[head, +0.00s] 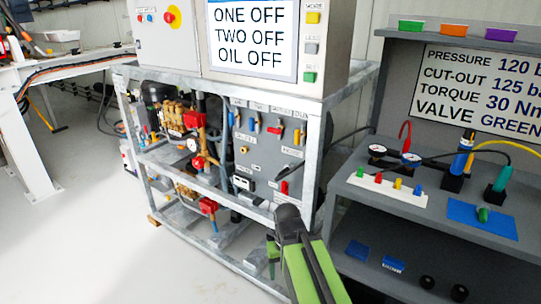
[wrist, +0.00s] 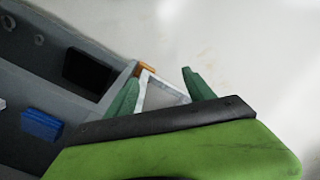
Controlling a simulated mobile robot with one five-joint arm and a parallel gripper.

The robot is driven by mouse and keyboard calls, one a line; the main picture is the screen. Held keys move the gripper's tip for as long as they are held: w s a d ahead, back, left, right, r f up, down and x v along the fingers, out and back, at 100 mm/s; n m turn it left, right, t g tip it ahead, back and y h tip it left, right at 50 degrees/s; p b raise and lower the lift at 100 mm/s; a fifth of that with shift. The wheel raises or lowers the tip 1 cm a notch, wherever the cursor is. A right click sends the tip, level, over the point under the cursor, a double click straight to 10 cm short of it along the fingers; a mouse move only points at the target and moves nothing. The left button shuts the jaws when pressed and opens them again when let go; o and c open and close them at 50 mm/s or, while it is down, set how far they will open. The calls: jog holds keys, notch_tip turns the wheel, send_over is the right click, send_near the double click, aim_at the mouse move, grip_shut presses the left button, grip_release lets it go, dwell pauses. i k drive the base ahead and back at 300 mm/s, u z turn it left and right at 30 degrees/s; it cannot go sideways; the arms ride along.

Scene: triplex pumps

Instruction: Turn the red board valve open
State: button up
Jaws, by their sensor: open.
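The valve board (head: 262,152) is a grey panel in the pump frame, in the middle of the head view. Another red handle (head: 284,187) sits lower on the board; I cannot tell how either is set. My gripper (wrist: 160,88) is open and empty in the wrist view, with green fingers spread above the floor. In the head view my arm is below and in front of the board, clear of the red handles. The wrist view shows no valve.
The metal frame's rails (head: 205,180) run around the board. A control cabinet (head: 322,45) stands above it. At the right a grey bench (head: 455,222) carries gauges, coloured parts and a blue mat (head: 480,216). The floor (head: 80,225) at the left is mostly free.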

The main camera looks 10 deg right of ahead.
aim_at(276, 131)
jog(key=u, duration=0.4)
jog(key=k, duration=1.35)
jog(key=u, duration=0.75)
jog(key=i, duration=1.35)
jog(key=u, duration=0.8)
